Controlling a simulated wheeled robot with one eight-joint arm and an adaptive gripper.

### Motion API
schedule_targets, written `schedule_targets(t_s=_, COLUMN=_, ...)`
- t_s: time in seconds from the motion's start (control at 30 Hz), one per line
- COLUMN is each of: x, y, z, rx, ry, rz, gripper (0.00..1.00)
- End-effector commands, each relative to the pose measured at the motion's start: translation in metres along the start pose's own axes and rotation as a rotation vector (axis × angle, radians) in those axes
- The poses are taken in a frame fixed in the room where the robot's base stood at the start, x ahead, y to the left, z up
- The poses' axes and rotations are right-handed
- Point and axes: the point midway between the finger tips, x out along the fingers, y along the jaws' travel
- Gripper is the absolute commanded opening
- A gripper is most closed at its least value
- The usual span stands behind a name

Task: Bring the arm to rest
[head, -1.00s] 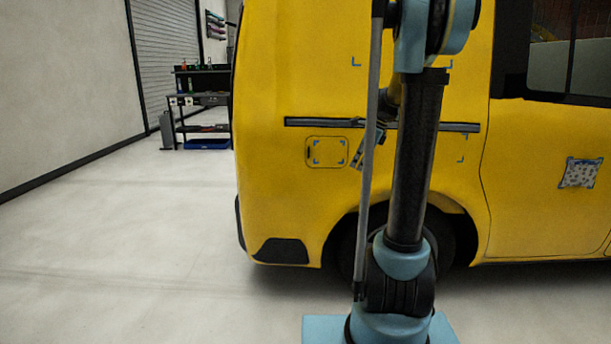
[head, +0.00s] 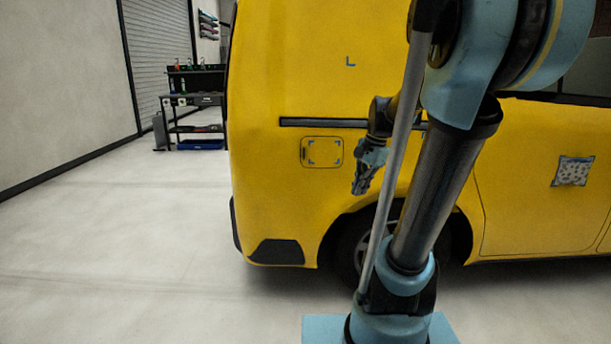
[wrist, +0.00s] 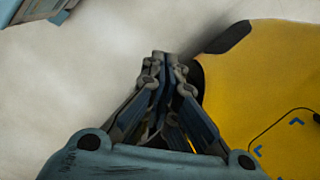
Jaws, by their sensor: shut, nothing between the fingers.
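My gripper (head: 360,186) hangs in front of the yellow van's side in the head view, just right of the fuel flap, pointing down. In the wrist view my gripper (wrist: 165,62) has its fingertips together with nothing between them. My arm rises from its blue base at the lower right of the head view, and its dark link leans to the right. Part of the arm hides the van's rear wheel and side.
The yellow van (head: 275,190) fills the middle and right. It carries a fuel flap (head: 322,152) with blue corner marks and a patterned patch (head: 573,171). A workbench (head: 195,105) stands at the back left. The floor (head: 120,250) at left is clear.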

Motion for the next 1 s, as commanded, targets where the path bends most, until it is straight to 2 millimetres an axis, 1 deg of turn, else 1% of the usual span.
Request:
schedule_targets(t_s=0.03, x=0.004, y=0.013, z=0.009, rx=-0.058, ry=0.012, rz=0.004, gripper=0.0)
schedule_targets(t_s=0.3, x=0.028, y=0.073, z=0.041, rx=-0.395, ry=0.079, rz=0.039, gripper=0.0)
schedule_targets(t_s=0.47, x=0.048, y=0.107, z=0.056, rx=-0.594, ry=0.115, rz=0.067, gripper=0.0)
schedule_targets(t_s=0.6, x=0.067, y=0.136, z=0.066, rx=-0.765, ry=0.142, rz=0.096, gripper=0.0)
schedule_targets(t_s=0.7, x=0.079, y=0.151, z=0.069, rx=-0.865, ry=0.158, rz=0.116, gripper=0.0)
schedule_targets(t_s=0.8, x=0.088, y=0.162, z=0.072, rx=-0.938, ry=0.168, rz=0.131, gripper=0.0)
schedule_targets(t_s=0.9, x=0.093, y=0.169, z=0.072, rx=-0.979, ry=0.174, rz=0.141, gripper=0.0)
schedule_targets(t_s=1.0, x=0.095, y=0.171, z=0.072, rx=-0.997, ry=0.176, rz=0.145, gripper=0.0)
